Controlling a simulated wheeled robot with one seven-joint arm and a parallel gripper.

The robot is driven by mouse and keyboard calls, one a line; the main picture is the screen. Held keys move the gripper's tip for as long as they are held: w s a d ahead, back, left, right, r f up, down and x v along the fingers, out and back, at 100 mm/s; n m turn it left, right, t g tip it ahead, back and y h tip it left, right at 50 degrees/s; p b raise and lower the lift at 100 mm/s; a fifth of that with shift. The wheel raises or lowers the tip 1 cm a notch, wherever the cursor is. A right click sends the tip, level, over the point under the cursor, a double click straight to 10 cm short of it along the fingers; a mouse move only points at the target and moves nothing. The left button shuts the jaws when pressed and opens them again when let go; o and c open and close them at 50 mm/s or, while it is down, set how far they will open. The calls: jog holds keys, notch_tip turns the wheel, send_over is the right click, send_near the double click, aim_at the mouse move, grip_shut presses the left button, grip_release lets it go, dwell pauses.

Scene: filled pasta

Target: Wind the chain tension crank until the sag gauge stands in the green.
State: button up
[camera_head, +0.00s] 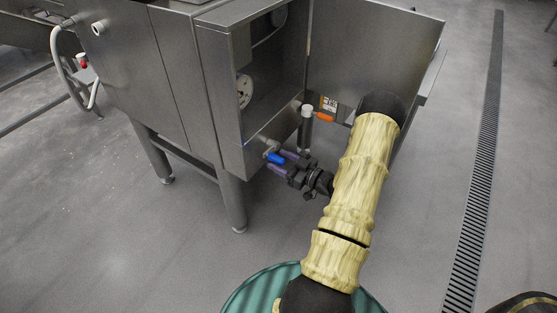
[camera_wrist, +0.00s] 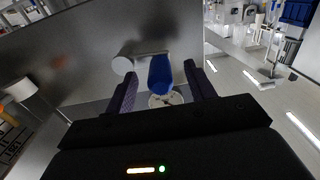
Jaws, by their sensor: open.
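My gripper (camera_head: 281,161) is open, with its purple fingers at the lower front of the steel machine. In the wrist view my gripper (camera_wrist: 160,78) has a finger on each side of a blue handle (camera_wrist: 160,70), which stands on a grey metal stem (camera_wrist: 127,65). The blue handle also shows in the head view (camera_head: 275,158). Contact with the fingers cannot be told. Whether this handle is the tension crank is not clear. A round white dial (camera_head: 244,91) sits inside the open cabinet. A dial (camera_wrist: 165,100) behind the handle is partly hidden; its pointer and colours cannot be read.
The cabinet's open steel door (camera_head: 375,50) is behind my arm. Machine legs (camera_head: 232,203) stand left. Floor in front is clear; a drain grate (camera_head: 480,150) runs right.

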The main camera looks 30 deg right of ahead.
jog(key=v, duration=0.7)
jog(key=shift+s, duration=0.4)
dwell(0.4)
